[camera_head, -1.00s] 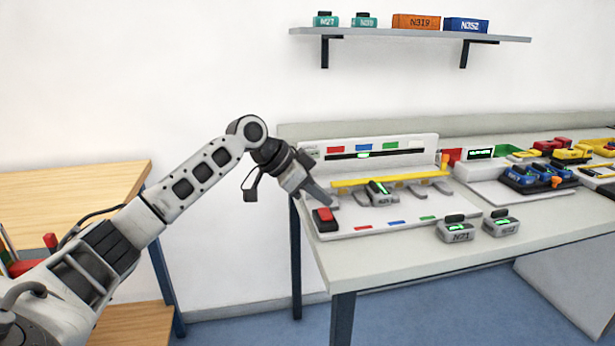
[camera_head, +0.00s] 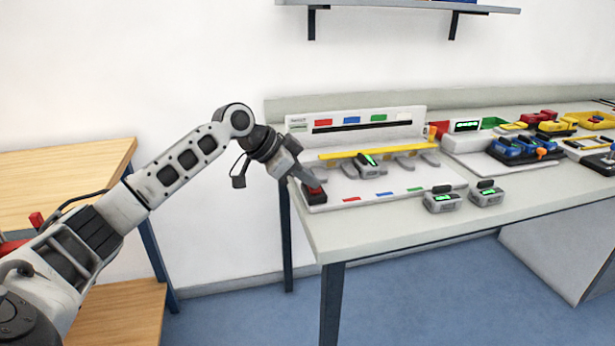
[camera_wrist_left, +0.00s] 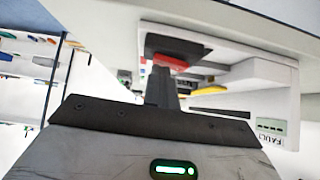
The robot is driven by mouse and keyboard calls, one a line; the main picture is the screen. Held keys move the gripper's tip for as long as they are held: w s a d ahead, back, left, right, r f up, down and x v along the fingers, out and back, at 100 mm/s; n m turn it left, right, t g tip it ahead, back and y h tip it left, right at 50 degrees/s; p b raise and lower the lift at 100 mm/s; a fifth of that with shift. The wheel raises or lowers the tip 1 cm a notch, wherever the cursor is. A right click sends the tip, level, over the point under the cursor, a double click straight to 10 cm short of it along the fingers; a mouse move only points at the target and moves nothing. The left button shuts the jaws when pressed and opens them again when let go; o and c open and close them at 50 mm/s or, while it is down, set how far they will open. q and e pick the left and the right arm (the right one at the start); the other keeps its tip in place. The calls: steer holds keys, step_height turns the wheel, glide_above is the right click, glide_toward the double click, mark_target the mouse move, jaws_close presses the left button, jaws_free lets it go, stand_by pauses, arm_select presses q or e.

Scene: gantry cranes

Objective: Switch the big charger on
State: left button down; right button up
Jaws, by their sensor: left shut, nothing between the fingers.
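The big charger (camera_head: 440,178) is a white station on the bench with an upright back panel, a yellow bar and several grey slots. A grey pack with a green display (camera_head: 368,164) sits in one slot. A red button on a dark base (camera_head: 312,197) is at its front left corner. My left gripper (camera_head: 313,184) is shut and empty, its tips pointing down at the button, touching or almost touching it. In the left wrist view the fingers (camera_wrist_left: 162,84) reach the red button (camera_wrist_left: 171,62), partly covering it. My right gripper is not in view.
Two grey packs (camera_head: 441,200) (camera_head: 487,194) with green displays stand in front of the charger. A smaller white charger (camera_head: 466,138) and a dark tray of blue packs (camera_head: 525,155) are to the right. A wooden table (camera_head: 70,180) stands at left.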

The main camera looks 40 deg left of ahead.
arm_select(q)
steer(key=shift+w+a+r+p, duration=0.2)
steer(key=shift+w+a+p, duration=0.3)
steer(key=shift+a+p, duration=0.15)
steer(key=shift+d, duration=0.1)
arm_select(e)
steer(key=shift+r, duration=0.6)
arm_select(q)
steer(key=shift+r, duration=0.2)
steer(key=r+p, duration=0.4)
steer(key=p, duration=0.1)
steer(key=shift+s+d+r, duration=0.2)
steer(key=shift+r, duration=0.05)
steer(key=s+b+v, duration=0.1)
steer(key=v, duration=0.8)
steer(key=shift+f+b, duration=0.2)
steer(key=shift+b, duration=0.15)
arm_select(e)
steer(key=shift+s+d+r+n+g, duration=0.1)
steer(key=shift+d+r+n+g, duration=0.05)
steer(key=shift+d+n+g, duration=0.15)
